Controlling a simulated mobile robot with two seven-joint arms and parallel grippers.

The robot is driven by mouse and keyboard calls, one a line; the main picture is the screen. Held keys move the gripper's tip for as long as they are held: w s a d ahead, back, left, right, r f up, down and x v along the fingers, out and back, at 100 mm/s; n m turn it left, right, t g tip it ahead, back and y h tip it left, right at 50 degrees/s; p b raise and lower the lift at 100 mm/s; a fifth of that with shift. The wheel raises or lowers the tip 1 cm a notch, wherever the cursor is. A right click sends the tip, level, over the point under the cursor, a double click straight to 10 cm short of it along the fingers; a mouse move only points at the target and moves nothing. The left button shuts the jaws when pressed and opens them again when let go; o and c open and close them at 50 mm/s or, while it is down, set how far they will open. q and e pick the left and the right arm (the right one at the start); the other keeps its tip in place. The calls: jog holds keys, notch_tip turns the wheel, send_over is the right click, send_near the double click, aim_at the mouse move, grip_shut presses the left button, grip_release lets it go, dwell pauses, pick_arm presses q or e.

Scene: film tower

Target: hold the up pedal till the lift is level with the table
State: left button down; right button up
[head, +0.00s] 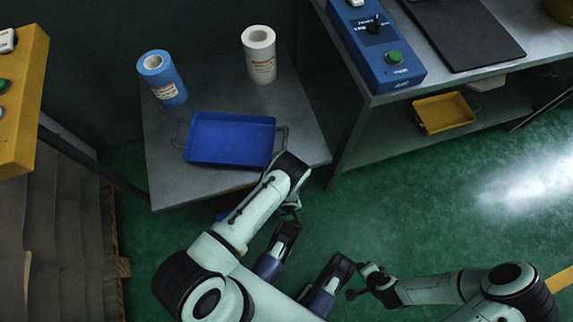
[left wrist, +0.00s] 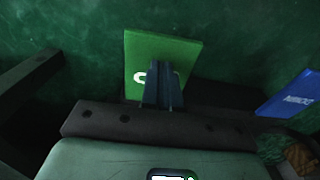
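The grey lift platform (head: 175,182) stands lower than the tabletop (head: 491,66) to its right. It carries a blue tray (head: 230,138), a blue roll (head: 162,78) and a white roll (head: 259,55). In the left wrist view a green pedal (left wrist: 183,55) with a white mark lies on the floor. My left gripper (left wrist: 163,98) is shut and empty, its fingertips over the pedal's near part; whether they press it I cannot tell. A blue pedal (left wrist: 292,94) with white lettering is to the right. My right gripper (head: 361,281) is small in the head view, its opening unclear.
A blue control box (head: 378,50) with a green button and a dark mat (head: 462,30) are on the table. A yellow tray (head: 444,113) sits on its lower shelf. A yellow control panel (head: 20,100) stands at the left edge. Green floor (head: 420,210) is open to the right.

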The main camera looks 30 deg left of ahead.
pick_arm(q)
jog(key=shift+f+b, duration=1.15)
jog(key=shift+f, duration=0.5)
jog(key=shift+r, duration=0.1)
dwell(3.8)
notch_tip(320, 180, up, 6)
jog(key=p, duration=0.4)
jog(key=shift+p, duration=0.35)
jog(key=shift+s, duration=0.15)
dwell(0.4)
